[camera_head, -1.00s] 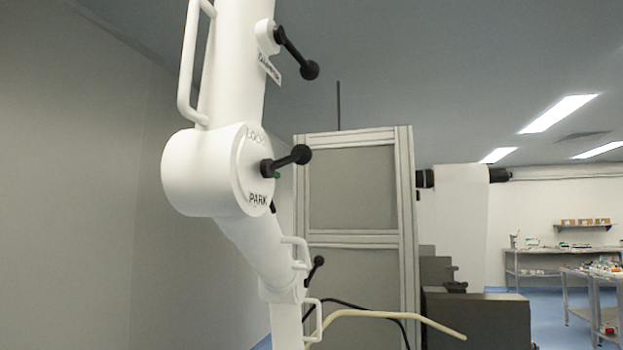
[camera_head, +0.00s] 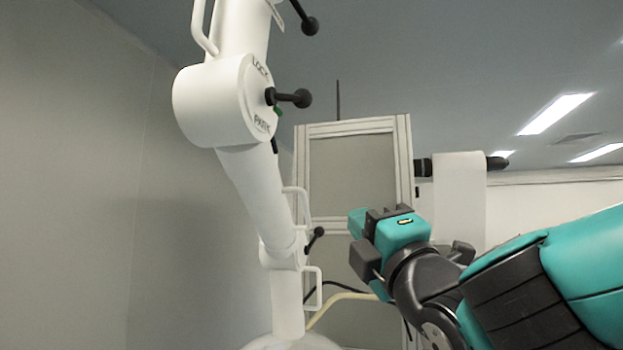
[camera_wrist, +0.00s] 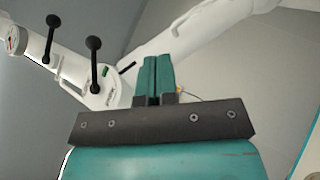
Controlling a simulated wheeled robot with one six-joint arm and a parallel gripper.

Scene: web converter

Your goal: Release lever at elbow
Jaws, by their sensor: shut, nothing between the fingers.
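The elbow joint (camera_head: 212,105) of a white jointed arm is at the upper left in the head view. Its black lever (camera_head: 290,97) with a ball knob points right from the round face, between the marks LOCK above and PARK below. A green tab (camera_head: 279,112) sits beside the lever's hub. In the wrist view a black ball-knob lever (camera_wrist: 95,65) stands up left of my fingers, with green beside it. My gripper (camera_head: 358,222) is lower right of the elbow, apart from it. Its teal fingers (camera_wrist: 153,80) are shut and empty in the wrist view.
Another black lever (camera_head: 303,18) is above the elbow, and a smaller one (camera_head: 316,238) is below. White handles (camera_head: 313,288) stick out from the arm. A framed grey panel (camera_head: 352,180) stands behind. Open space lies between my gripper and the elbow.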

